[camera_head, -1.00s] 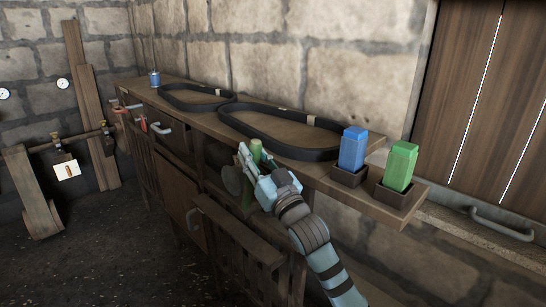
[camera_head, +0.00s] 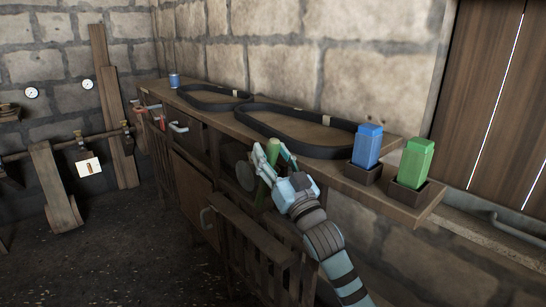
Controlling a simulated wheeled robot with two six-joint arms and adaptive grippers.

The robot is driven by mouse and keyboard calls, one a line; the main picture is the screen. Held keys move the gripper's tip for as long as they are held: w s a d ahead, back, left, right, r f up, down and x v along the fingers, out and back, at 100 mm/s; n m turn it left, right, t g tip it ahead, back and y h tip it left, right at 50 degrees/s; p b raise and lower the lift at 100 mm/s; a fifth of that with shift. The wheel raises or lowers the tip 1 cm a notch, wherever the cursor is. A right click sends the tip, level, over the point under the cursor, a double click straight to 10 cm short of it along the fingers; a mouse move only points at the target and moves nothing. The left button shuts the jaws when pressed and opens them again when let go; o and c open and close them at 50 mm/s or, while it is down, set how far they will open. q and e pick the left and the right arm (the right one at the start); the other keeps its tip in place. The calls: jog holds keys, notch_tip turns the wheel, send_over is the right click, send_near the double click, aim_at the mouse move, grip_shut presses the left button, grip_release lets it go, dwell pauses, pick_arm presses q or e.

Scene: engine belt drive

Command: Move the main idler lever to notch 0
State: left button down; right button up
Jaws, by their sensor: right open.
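A green upright bar (camera_head: 262,196), which looks like a lever handle, stands at the bench front beside a grey round disc (camera_head: 245,175). I cannot tell for certain that it is the main idler lever. My right gripper (camera_head: 274,152) is open, with its fingers on either side of the bar's upper end. Whether a finger touches it is not clear. The bar's lower end is partly hidden by my gripper and wrist. No notch marks can be made out. My left gripper is out of view.
Black belts lie on the wooden bench (camera_head: 400,208): a smaller loop (camera_head: 205,104) and a larger one (camera_head: 335,152). A blue block (camera_head: 367,145) and a green block (camera_head: 413,163) stand in holders at its right end. A wooden arm (camera_head: 57,190) hangs from a shaft at left.

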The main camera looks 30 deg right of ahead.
jog(key=v, duration=1.2)
jog(key=shift+f, duration=0.1)
